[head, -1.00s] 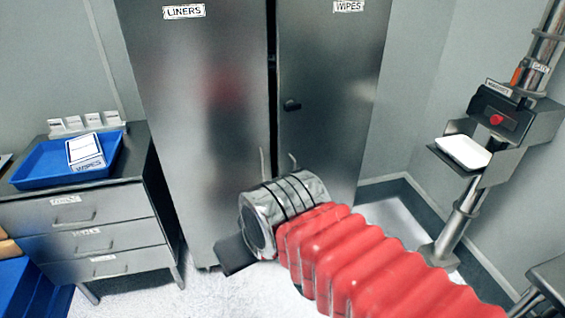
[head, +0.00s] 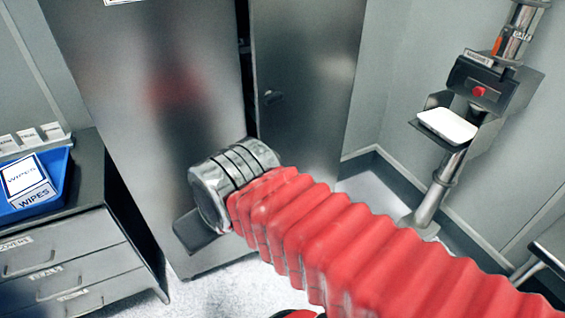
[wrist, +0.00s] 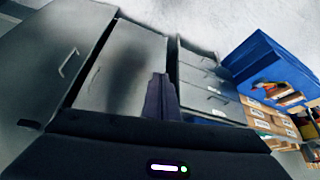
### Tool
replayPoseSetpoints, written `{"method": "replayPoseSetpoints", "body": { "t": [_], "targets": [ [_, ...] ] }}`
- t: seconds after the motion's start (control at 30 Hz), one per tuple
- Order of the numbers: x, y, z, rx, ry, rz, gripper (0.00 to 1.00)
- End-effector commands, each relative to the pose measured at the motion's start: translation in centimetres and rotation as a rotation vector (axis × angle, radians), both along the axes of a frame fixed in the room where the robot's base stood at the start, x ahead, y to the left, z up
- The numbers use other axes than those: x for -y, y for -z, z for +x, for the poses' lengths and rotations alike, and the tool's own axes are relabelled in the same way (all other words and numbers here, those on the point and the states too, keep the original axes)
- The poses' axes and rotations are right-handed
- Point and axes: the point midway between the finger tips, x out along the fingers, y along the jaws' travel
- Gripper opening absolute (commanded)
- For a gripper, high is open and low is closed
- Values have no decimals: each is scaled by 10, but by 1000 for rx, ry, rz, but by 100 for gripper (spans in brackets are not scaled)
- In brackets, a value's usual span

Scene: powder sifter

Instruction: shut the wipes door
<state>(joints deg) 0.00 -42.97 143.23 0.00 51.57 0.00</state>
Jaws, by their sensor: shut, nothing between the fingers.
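The wipes door (head: 310,75) is the right-hand grey metal door of the tall cabinet, with a dark latch on it. A dark gap runs between it and the liners door (head: 180,110) on its left. The wipes door seems slightly ajar. In the wrist view, the wipes door (wrist: 62,60) is at the left with a bar handle, and a dark gap shows along its edge. My gripper (head: 192,232) is low in front of the liners door, shut and empty, apart from the wipes door. Its closed fingers (wrist: 160,97) also show in the wrist view. My red-sleeved arm hides the wipes door's lower part.
A drawer unit (head: 60,255) with a blue tray (head: 62,185) and wipes boxes stands left. A pole-mounted device with a white tray (head: 447,126) stands right. The wrist view shows a blue bin (wrist: 265,60) beside boxes. Floor shows between the drawers and cabinet.

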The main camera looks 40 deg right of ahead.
Motion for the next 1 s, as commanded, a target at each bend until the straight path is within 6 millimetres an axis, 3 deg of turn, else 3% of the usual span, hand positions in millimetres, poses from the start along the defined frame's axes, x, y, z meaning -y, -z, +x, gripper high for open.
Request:
{"method": "replayPoseSetpoints", "body": {
  "t": [0.53, 1.0],
  "targets": [
    [1, 4, 2, -22, 11, 17, 0],
    [23, 48, 28, -226, 147, 295, 0]
  ]
}}
